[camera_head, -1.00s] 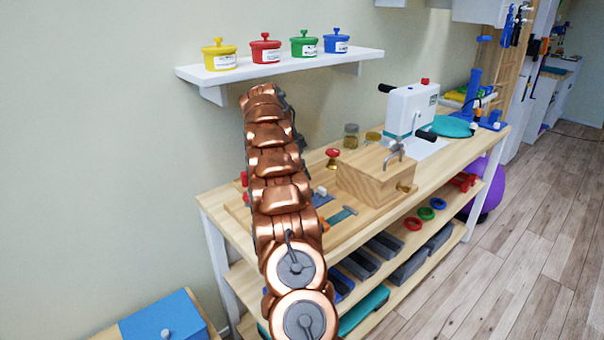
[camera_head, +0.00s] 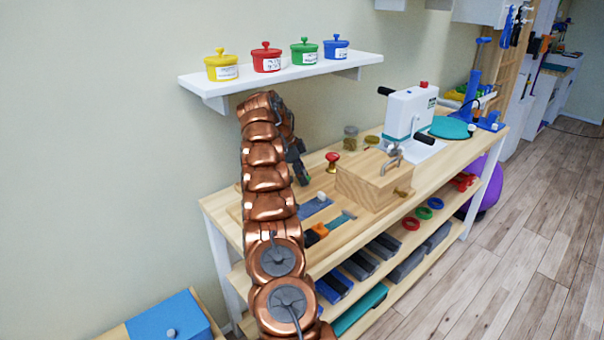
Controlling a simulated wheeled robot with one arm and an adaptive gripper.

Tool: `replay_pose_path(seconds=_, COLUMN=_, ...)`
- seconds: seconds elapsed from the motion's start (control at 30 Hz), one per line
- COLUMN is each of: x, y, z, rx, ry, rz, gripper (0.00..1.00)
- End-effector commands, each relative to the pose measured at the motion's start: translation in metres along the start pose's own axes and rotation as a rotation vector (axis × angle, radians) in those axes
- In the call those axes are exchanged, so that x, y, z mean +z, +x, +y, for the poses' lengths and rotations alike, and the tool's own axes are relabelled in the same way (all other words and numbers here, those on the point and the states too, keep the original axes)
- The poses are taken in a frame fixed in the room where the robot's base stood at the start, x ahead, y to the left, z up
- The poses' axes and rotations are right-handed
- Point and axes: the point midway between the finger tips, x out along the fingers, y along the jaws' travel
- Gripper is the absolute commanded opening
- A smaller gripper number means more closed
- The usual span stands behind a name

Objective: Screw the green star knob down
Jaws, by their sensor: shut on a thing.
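I cannot make out the green star knob in the head view; my copper arm covers part of the wooden board (camera_head: 338,238) at the left end of the bench. My gripper (camera_head: 300,168) shows only as a dark part behind the right side of the arm, low over the bench. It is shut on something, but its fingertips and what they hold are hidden.
Right of the arm are a blue strip with a white knob (camera_head: 321,196), an orange-and-black piece (camera_head: 317,233), a red-topped knob (camera_head: 332,160) and a wooden block with a tap (camera_head: 372,186). A shelf (camera_head: 290,75) with several coloured pots hangs above.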

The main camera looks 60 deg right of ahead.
Motion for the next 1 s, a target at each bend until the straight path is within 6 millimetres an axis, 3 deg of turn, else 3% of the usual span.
replay_pose_path(seconds=0.53, x=-0.0009, y=-0.0058, z=-0.0023, rx=-0.011, ry=0.008, rz=-0.001, gripper=0.07)
replay_pose_path(seconds=0.57, x=-0.0009, y=-0.0058, z=-0.0023, rx=-0.011, ry=0.008, rz=-0.001, gripper=0.44)
replay_pose_path(seconds=0.8, x=-0.0011, y=-0.0031, z=-0.0013, rx=-0.004, ry=0.008, rz=-0.001, gripper=0.68)
replay_pose_path(seconds=1.0, x=-0.0011, y=-0.0017, z=-0.0008, rx=-0.001, ry=0.008, rz=-0.001, gripper=0.68)
